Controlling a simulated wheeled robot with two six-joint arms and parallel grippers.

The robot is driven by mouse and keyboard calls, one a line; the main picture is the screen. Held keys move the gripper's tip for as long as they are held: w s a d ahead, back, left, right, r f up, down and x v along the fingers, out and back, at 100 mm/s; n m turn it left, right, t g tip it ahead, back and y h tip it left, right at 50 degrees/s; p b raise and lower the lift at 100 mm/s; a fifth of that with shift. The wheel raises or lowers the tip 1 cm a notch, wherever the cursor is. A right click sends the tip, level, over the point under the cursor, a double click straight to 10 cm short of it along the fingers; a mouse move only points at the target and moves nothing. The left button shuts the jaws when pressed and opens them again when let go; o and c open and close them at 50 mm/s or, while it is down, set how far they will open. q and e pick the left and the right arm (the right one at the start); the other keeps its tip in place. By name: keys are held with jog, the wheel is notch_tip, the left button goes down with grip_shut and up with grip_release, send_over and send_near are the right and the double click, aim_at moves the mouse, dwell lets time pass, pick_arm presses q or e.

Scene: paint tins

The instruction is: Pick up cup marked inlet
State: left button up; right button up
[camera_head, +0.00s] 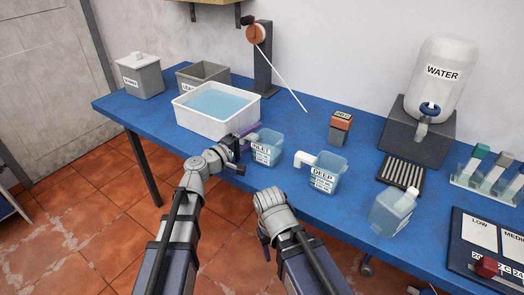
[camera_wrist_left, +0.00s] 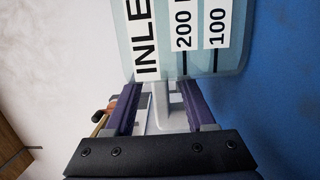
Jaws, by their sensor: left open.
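The cup marked INLET (camera_head: 266,150) is a clear bluish cup with a white label and a white handle, standing on the blue table near its front edge. In the left wrist view the cup (camera_wrist_left: 228,58) fills the top, with its label sideways. My left gripper (camera_head: 242,143) is at the cup's handle side. In the wrist view its two purple fingers (camera_wrist_left: 160,98) are open, one on each side of the white handle, with gaps visible. My right arm's wrist is in front of the table edge; its fingers are not clear.
A cup marked DEEP (camera_head: 325,178) stands right of the INLET cup, and another clear cup (camera_head: 390,213) farther right. A white water basin (camera_head: 206,122) is close behind my left gripper. A water dispenser (camera_head: 440,80) and a dark slotted rack (camera_head: 402,175) are at the right.

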pick_arm(q)
jog(key=x, duration=0.2)
jog(key=shift+w+d, duration=0.25)
jog(key=shift+w, duration=0.05)
jog(key=shift+s, duration=0.1)
grip_shut()
dwell(0.3)
